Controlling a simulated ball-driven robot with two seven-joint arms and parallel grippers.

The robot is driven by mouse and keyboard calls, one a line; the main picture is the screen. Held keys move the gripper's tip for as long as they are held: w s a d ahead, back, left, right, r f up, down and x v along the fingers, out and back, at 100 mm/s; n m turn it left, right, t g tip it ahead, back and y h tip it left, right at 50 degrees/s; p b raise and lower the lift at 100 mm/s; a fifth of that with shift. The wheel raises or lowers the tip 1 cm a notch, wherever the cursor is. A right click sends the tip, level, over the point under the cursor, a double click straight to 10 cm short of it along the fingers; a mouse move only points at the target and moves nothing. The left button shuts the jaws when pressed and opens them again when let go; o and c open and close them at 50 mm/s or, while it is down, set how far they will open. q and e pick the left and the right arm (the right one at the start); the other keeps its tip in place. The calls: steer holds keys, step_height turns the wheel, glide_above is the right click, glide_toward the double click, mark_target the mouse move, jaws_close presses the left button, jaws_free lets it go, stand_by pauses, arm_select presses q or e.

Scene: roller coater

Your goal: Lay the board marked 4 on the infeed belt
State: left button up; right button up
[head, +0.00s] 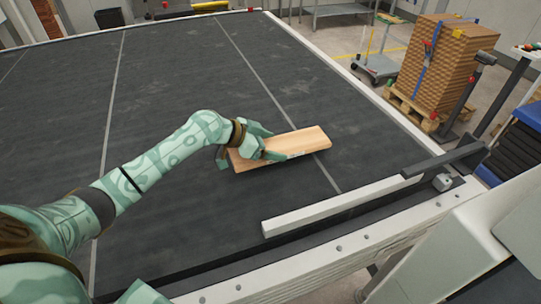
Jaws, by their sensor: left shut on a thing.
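A light wooden board (302,141) is in the middle of the head view, over the dark infeed belt (190,75). My left gripper (262,150) is shut on the board near its left end. I cannot tell whether the board touches the belt or hangs just above it. No number can be read on the board, and part of it is hidden by the gripper. My right gripper is not in view.
A pale guide bar (340,205) runs along the belt's near right side. Beyond the right edge stand a pallet stack of brown boards (445,65) and a grey cart (378,65). A small dark block (109,18) lies at the far edge. Most of the belt is clear.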

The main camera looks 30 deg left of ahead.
arm_select(q)
step_height(320, 180, down, 3)
steer(key=shift+a+f+b, duration=0.15)
steer(key=shift+f+b, duration=0.05)
steer(key=shift+b, duration=0.1)
steer(key=shift+f, duration=0.15)
steer(key=o, duration=1.2)
steer(key=shift+o, duration=0.2)
steer(key=shift+r, duration=0.25)
steer(key=p+v, duration=0.2)
steer(key=v, duration=1)
